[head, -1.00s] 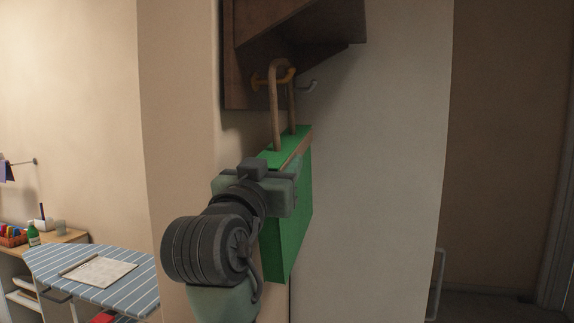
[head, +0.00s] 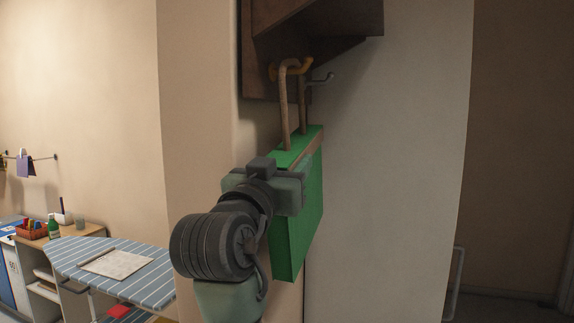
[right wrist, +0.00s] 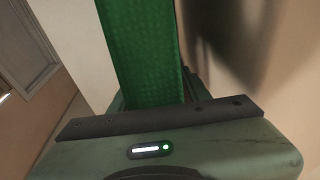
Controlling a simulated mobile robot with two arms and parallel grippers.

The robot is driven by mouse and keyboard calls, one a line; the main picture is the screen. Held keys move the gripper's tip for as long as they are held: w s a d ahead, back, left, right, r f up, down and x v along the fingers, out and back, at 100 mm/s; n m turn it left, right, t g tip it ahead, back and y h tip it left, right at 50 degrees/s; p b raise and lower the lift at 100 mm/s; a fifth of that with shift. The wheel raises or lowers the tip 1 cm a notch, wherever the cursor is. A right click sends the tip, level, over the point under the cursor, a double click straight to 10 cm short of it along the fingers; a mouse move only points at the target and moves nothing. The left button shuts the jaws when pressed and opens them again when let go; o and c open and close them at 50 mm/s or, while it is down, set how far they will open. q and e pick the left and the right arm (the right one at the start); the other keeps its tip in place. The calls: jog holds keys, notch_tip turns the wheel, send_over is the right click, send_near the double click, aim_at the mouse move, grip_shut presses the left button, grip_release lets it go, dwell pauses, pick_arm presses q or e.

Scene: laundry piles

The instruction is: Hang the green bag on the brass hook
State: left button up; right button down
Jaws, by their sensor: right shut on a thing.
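The green bag (head: 296,222) is upright beside the wall, below a dark wooden shelf, with two tan handles (head: 283,110) standing up from its top. The brass hook (head: 307,65) is under the shelf. The front handle's top overlaps the hook and rises slightly above it; I cannot tell for sure whether the hook passes through the loop or bears weight. My right gripper (head: 303,184) is shut on the bag's upper side. In the right wrist view the bag (right wrist: 142,50) stands between my fingers (right wrist: 152,98). My left gripper is not in view.
A silver hook (head: 322,79) sits just right of the brass one. The dark wooden shelf (head: 315,25) overhangs both. An ironing board (head: 150,277) and a desk (head: 75,235) with small items stand at lower left. A doorway area lies at right.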

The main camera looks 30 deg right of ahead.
jog(key=c, duration=0.6)
grip_release()
